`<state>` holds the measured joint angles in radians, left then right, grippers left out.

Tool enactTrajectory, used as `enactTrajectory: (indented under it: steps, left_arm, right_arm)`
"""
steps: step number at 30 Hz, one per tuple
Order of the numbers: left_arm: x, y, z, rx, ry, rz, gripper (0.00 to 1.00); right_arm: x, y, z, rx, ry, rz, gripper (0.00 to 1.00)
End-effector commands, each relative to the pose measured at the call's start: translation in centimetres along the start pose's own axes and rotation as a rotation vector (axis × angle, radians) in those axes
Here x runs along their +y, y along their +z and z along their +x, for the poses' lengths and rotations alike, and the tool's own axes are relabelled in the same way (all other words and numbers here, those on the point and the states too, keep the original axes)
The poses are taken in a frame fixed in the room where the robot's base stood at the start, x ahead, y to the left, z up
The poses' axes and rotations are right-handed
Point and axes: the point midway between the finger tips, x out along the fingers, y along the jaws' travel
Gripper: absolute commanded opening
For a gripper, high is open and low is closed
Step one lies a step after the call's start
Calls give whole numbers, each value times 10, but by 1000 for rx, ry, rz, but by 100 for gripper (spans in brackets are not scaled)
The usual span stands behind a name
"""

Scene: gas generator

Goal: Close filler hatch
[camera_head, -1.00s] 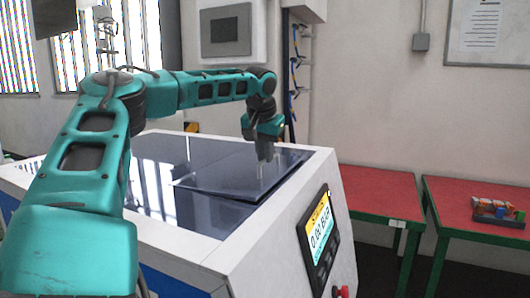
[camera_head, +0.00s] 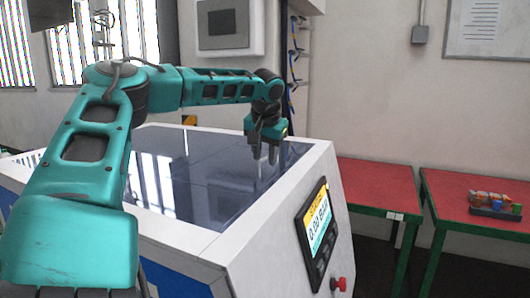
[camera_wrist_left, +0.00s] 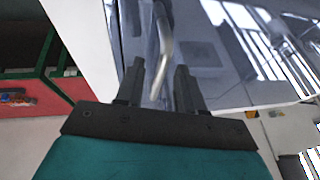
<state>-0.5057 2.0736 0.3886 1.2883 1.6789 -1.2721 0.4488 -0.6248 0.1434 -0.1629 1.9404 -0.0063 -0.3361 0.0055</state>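The filler hatch (camera_head: 225,178) is a dark, glossy panel in the top of the white generator. It looks level with the surrounding surface. A curved metal handle shows on it in the left wrist view (camera_wrist_left: 163,50). My left gripper (camera_head: 265,158) points down over the hatch's right part. In the wrist view its two fingers (camera_wrist_left: 160,68) are apart, with the handle appearing between them and gaps on both sides. I cannot tell whether a finger touches the handle. My right gripper is not in view.
The generator's white rim (camera_head: 285,196) surrounds the dark top. A display panel (camera_head: 317,235) and a red button (camera_head: 338,284) are on its side. Red tables (camera_head: 375,185) stand to the right, one holding a small colored object (camera_head: 494,204). A wall box (camera_head: 222,25) hangs behind.

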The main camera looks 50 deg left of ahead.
Motion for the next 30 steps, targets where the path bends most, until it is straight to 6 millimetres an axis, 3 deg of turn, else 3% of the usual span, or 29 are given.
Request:
enactTrajectory:
  steps: [7, 11, 24, 30]
  left_arm:
    - [0, -1, -3, 4, 0, 0, 38]
    - [0, -2, -14, 6, 1, 0, 38]
    - [0, -1, -104, 6, 0, 0, 38]
    - [0, 0, -127, 4, 0, 0, 38]
  right_arm:
    - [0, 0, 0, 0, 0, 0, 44]
    - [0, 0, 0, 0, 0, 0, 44]
    - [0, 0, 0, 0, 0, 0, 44]
    - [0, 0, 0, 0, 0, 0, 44]
